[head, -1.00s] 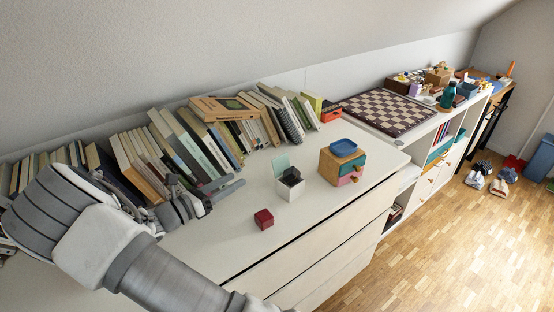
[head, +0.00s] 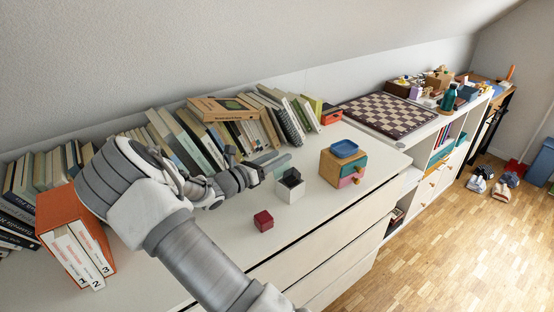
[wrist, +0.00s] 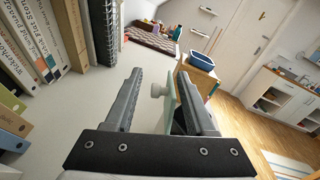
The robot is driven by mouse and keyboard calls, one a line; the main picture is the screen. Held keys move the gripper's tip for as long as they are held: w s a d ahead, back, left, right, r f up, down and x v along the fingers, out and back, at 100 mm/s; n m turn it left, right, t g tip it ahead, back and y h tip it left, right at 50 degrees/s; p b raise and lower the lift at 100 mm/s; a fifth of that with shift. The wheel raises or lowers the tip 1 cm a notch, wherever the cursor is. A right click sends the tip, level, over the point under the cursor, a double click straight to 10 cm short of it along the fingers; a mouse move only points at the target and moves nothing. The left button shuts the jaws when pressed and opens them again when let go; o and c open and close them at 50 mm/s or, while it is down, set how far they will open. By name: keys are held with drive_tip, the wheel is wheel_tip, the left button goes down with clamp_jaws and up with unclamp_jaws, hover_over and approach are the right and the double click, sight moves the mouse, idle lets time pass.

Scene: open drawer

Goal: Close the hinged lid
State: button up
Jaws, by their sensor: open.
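A small white box (head: 290,191) with a dark inside stands on the white dresser top. Its pale green hinged lid (head: 281,173) stands up, open, at the box's left back side. My gripper (head: 281,158) is at the lid, partly covering it in the head view. In the wrist view the open fingers (wrist: 160,73) lie on either side of the lid (wrist: 171,103), seen nearly edge-on, and its pale round knob (wrist: 158,90). The right finger hides part of the box. I cannot tell whether either finger touches the lid.
A dark red cube (head: 263,220) lies in front of the box. A small wooden drawer unit (head: 329,167) with a blue tray (head: 344,148) on top stands to the right. Books (head: 180,140) line the wall behind. An orange binder case (head: 60,210) stands at left.

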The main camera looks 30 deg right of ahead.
drive_tip(key=shift+d, duration=0.1)
clamp_jaws()
idle(0.4)
drive_tip(key=shift+s+d+r+m, duration=0.15)
drive_tip(key=shift+s+m, duration=0.1)
drive_tip(key=shift+m, duration=0.3)
drive_tip(key=shift+s+a+r+m, duration=0.1)
drive_tip(key=shift+s+m, duration=0.15)
drive_tip(key=shift+m, duration=0.3)
drive_tip(key=shift+s+d+r+m, duration=0.1)
drive_tip(key=shift+s+m, duration=0.2)
drive_tip(key=shift+m, duration=0.35)
drive_tip(key=shift+s+d+f+m, duration=0.1)
drive_tip(key=shift+s+m, duration=0.15)
drive_tip(key=shift+m, duration=0.35)
drive_tip(key=shift+s+d+r+m, duration=0.1)
drive_tip(key=shift+s+m, duration=0.2)
drive_tip(key=shift+m, duration=0.35)
